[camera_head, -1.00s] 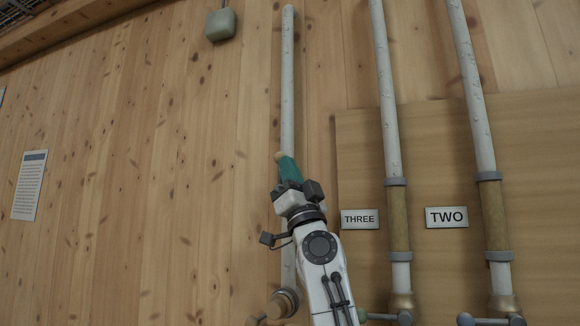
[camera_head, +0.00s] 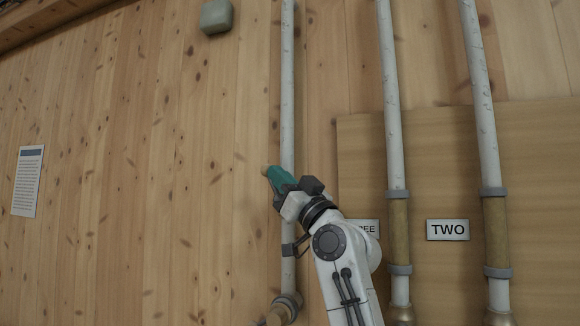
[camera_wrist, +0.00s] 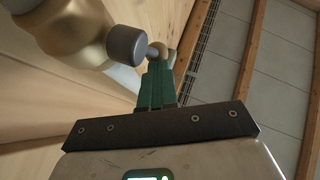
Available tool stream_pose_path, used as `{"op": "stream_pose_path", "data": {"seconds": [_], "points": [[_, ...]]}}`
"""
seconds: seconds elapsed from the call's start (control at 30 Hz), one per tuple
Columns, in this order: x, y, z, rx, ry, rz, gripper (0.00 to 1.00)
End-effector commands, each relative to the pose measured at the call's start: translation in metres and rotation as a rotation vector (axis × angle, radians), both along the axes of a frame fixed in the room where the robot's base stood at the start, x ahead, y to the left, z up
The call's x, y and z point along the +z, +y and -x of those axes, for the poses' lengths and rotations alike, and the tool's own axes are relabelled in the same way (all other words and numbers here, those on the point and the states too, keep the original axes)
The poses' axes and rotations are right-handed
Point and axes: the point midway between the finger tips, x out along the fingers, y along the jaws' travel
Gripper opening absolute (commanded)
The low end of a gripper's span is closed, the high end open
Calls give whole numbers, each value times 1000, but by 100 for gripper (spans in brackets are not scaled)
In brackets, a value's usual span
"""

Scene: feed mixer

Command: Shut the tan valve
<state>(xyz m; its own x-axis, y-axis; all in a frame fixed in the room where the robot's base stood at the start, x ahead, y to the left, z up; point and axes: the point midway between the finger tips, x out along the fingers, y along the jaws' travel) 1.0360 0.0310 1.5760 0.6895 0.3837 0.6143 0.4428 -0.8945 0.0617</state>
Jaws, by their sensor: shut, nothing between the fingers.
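A tan valve body (camera_head: 278,314) shows at the foot of the left pipe, cut off by the bottom edge of the head view. A tan-gold rounded body (camera_wrist: 72,32) with a grey round cap (camera_wrist: 125,45) fills the upper left of the wrist view; I cannot tell for sure that it is the same valve. My gripper (camera_head: 267,171), with green fingers, is shut and empty, pointing up and left across the left pipe in the head view. In the wrist view my fingertips (camera_wrist: 160,54) are just right of the grey cap. I cannot tell whether they touch it. The valve's handle is not clearly visible.
The left pipe (camera_head: 287,80) runs up a plank wall. Two more pipes (camera_head: 391,100) (camera_head: 478,100) stand on a board to the right, beside a partly hidden sign (camera_head: 367,228) and a TWO sign (camera_head: 447,229). A grey box (camera_head: 216,16) and paper notice (camera_head: 28,180) hang left.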

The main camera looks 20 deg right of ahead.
Motion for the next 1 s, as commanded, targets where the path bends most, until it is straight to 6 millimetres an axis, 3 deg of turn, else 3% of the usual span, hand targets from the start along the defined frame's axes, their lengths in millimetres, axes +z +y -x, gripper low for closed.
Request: {"op": "stream_pose_path", "data": {"seconds": [0.03, 0.33, 1.0], "points": [[7, 0, 0, -3, 22, 39, 0], [5, 13, -8, -1, 187, 267, 0], [-12, 34, -24, 2, 264, 365, 0]]}}
